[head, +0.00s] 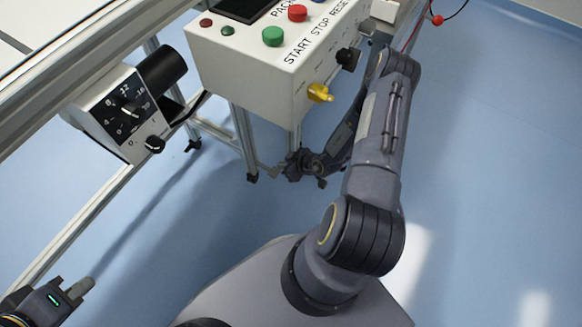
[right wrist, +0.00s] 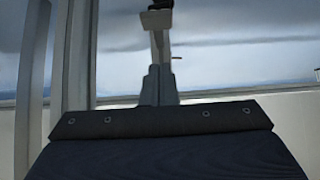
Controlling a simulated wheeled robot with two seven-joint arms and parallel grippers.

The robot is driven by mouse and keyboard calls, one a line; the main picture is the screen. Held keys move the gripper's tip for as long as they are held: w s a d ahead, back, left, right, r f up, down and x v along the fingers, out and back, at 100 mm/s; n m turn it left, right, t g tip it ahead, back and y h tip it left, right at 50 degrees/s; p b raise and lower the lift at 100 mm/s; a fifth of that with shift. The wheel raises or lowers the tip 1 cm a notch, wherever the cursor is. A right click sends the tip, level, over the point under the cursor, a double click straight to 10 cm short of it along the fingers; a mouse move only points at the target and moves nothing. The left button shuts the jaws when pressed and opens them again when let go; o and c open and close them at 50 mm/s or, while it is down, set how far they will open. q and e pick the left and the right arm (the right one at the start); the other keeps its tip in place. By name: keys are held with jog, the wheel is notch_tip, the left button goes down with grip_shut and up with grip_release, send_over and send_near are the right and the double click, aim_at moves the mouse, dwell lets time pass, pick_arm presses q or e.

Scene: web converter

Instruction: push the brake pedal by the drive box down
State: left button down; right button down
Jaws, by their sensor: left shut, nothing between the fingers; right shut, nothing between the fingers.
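The drive box (head: 125,112) is a white box with a black dial and knob, mounted on the frame at the left of the head view. I cannot make out the brake pedal with certainty in either view. My right gripper (head: 277,171) is low, below the push-button box and close to a frame leg, partly dark and small. In the right wrist view its grey fingers (right wrist: 159,85) are together, with a pale block (right wrist: 157,20) in line beyond them; I cannot tell what that is. My left gripper (head: 80,288) is shut and empty at the lower left.
Blue floor (head: 490,170) is clear on the right.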

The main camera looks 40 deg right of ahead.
aim_at(272, 171)
jog(key=f+b, duration=0.1)
jog(key=f, duration=0.1)
jog(key=w+f, duration=0.1)
jog(key=w+a+f+b, duration=0.1)
jog(key=f, duration=0.1)
jog(key=shift+w+f+b, duration=0.1)
jog(key=shift+f+b, duration=0.2)
jog(key=shift+b, duration=0.05)
jog(key=shift+f, duration=0.4)
